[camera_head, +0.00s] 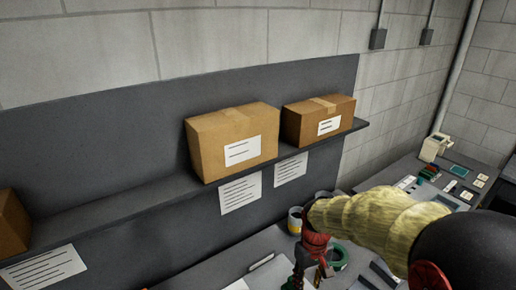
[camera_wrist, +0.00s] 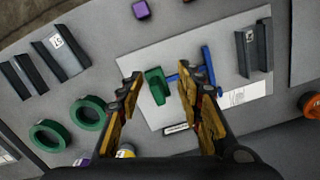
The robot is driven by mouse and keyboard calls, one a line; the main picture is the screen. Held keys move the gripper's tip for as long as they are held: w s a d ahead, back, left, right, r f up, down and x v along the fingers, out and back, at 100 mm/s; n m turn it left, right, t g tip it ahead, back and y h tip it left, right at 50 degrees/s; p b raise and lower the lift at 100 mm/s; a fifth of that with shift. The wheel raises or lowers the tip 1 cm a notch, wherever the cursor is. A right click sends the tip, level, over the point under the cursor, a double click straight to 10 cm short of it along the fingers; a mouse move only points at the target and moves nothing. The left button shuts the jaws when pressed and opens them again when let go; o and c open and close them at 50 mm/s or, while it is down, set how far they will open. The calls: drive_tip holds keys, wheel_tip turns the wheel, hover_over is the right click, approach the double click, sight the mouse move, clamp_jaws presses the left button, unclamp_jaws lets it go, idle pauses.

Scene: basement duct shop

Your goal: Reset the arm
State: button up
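My arm (camera_head: 375,222), in a yellow-green sleeve, reaches in from the lower right of the head view over the workbench (camera_head: 225,268). My gripper (camera_wrist: 159,76) points down at the bench in the wrist view, its two yellow-and-black fingers spread apart. A green piece (camera_wrist: 156,86) and a blue piece (camera_wrist: 208,66) show beyond the fingers, on or above a white sheet (camera_wrist: 150,54). Neither appears gripped. In the head view the gripper is at the bottom edge and partly cut off.
A shelf (camera_head: 105,207) carries a large cardboard box (camera_head: 209,155), a smaller box (camera_head: 340,116) and another box (camera_head: 12,225) at left. Green rings (camera_wrist: 48,134), dark metal channels (camera_wrist: 62,55), a purple block (camera_wrist: 141,10) and an orange round item (camera_wrist: 311,104) lie around the sheet.

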drive_tip(key=s+d+r+m+t+b, duration=0.1)
drive_tip(key=s+d+r+t+b, duration=0.1)
drive_tip(key=s+r, duration=0.4)
drive_tip(key=s+d+r+m+t+b, duration=0.2)
drive_tip(key=s+r+t+b, duration=0.2)
drive_tip(key=s, duration=0.6)
drive_tip(key=shift+b+v, duration=0.7)
drive_tip(key=shift+v, duration=0.5)
drive_tip(key=shift+w+r, duration=0.1)
drive_tip(key=shift+w, duration=0.05)
